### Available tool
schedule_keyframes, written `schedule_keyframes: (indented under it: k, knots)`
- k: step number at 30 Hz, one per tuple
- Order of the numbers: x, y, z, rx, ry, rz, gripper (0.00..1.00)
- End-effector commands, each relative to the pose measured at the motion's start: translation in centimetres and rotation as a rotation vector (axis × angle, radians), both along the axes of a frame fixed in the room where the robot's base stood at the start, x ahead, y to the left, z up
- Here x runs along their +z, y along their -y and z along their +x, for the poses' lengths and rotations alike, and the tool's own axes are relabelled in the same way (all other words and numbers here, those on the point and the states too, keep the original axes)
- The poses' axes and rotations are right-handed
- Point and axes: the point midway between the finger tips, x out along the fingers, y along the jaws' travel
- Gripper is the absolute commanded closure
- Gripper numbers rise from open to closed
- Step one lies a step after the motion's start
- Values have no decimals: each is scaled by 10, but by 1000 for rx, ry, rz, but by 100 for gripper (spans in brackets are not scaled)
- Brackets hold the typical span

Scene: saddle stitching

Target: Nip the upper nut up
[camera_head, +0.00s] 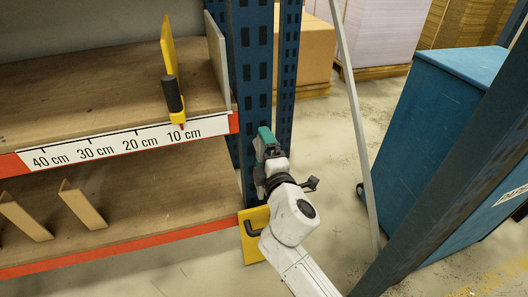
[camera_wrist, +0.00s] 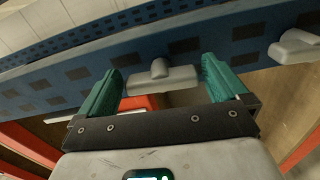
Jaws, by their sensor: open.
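My gripper (camera_head: 265,137) has teal fingers and is at the blue upright, near the end of the upper shelf beam. In the wrist view my gripper (camera_wrist: 161,68) is open, one finger on each side of a grey nut with a T-shaped top (camera_wrist: 162,77). I see a gap between the nut and each finger. A second grey nut (camera_wrist: 297,46) sits on the same upright at the right of the wrist view, outside the fingers. I cannot tell for certain from the frames which nut is the upper one. Neither nut shows in the head view, where my gripper covers that spot.
The blue upright (camera_head: 252,60) carries the shelf's orange beams. A yellow marker with a black handle (camera_head: 172,92) stands by the 10 cm mark. A yellow plate (camera_head: 253,245) is below my gripper. A grey brace (camera_head: 352,110) and a blue cabinet (camera_head: 430,130) stand at right.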

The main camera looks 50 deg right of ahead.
Motion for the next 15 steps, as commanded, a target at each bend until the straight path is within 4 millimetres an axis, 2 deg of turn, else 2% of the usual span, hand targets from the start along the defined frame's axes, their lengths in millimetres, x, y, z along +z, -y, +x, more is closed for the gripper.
schedule_keyframes:
  k: [8, 15]
  knots:
    - [0, -3, -4, 2, -2, -3, 0]
    - [-2, -22, -33, 1, -5, -2, 0]
